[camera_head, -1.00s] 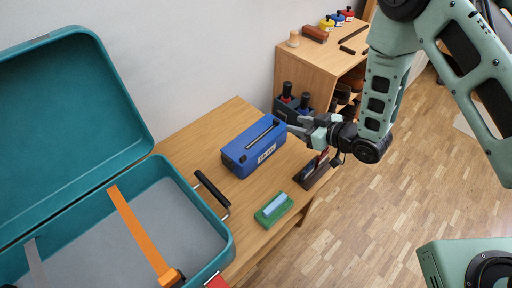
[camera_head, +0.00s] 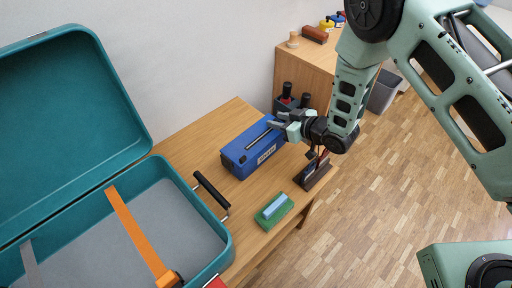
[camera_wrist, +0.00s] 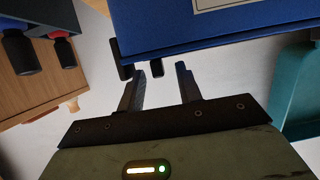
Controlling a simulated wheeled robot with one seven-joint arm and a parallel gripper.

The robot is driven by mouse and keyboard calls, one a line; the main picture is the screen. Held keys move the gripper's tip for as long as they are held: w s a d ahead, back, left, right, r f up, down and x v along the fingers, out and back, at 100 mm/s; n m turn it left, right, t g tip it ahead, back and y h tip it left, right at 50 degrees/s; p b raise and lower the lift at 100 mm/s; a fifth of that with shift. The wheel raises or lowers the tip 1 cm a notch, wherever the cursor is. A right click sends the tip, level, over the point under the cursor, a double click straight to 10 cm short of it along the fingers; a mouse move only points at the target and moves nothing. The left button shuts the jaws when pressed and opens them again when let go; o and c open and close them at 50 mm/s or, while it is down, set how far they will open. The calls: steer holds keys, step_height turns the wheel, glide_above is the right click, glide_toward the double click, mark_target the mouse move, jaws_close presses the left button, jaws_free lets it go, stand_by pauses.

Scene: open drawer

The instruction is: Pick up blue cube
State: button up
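No plain blue cube stands out. A blue box (camera_head: 237,159) with a dark bar handle (camera_head: 259,139) on top and a pale label sits on the wooden table. It fills the top of the wrist view (camera_wrist: 210,28). A small light-blue block (camera_head: 275,205) lies on a green block (camera_head: 268,219) nearer the table's front. My gripper (camera_head: 270,125) is at the far right end of the blue box, near the handle's end. In the wrist view its two fingers (camera_wrist: 160,80) are apart with nothing between them, beside dark handle parts. Contact cannot be told.
An open teal case (camera_head: 218,225) with an orange strap is at the left. Dark bottles in a holder (camera_head: 287,103) stand behind the box. A dark rack (camera_head: 314,174) is at the table's right edge. A wooden cabinet (camera_head: 310,66) stands behind.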

jaws_close()
stand_by(1.2)
